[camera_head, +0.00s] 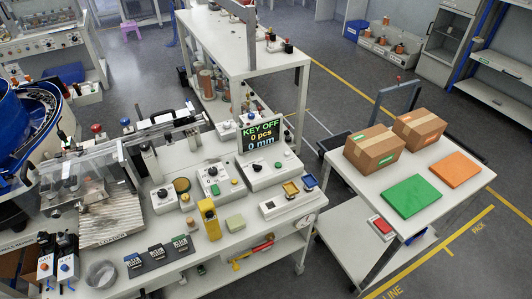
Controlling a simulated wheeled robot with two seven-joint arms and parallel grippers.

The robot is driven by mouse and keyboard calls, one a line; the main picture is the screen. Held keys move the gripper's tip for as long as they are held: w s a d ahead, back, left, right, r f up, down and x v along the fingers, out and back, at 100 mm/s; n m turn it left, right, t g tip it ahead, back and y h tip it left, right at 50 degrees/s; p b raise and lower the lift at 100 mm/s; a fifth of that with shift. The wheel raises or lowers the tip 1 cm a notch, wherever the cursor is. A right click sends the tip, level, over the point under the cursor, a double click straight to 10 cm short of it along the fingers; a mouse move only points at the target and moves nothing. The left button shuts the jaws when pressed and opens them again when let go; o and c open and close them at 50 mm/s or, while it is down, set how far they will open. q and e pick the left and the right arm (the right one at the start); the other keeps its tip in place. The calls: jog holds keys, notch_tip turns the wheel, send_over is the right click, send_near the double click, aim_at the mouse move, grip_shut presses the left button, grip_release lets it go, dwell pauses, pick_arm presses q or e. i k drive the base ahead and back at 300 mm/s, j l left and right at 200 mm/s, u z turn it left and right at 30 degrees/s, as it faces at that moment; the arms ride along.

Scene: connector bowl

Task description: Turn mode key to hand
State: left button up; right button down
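A display (261,136) stands on the white bench and reads "KEY OFF", "0 pcs" and "0 mm". Its sloped white console (262,176) carries a dark knob and small buttons. A second white control box (213,184) to its left has a dark round knob and small buttons. A smaller white box (163,201) stands farther left. I cannot tell which of the small controls is the mode key, nor read its position beyond the display text. Neither of my grippers shows in the head view.
A yellow upright block (210,219) and several dark labelled blocks (157,254) stand at the bench front. A clear-covered machine (90,193) fills the left. A side table (342,176) with cartons and green and orange panels is at the right, with a floor gap between.

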aim_at(257, 168)
jog(key=k+l+z, duration=0.1)
jog(key=z, duration=0.25)
jog(key=k+l+z, duration=0.2)
jog(key=z, duration=0.2)
jog(key=k, duration=0.1)
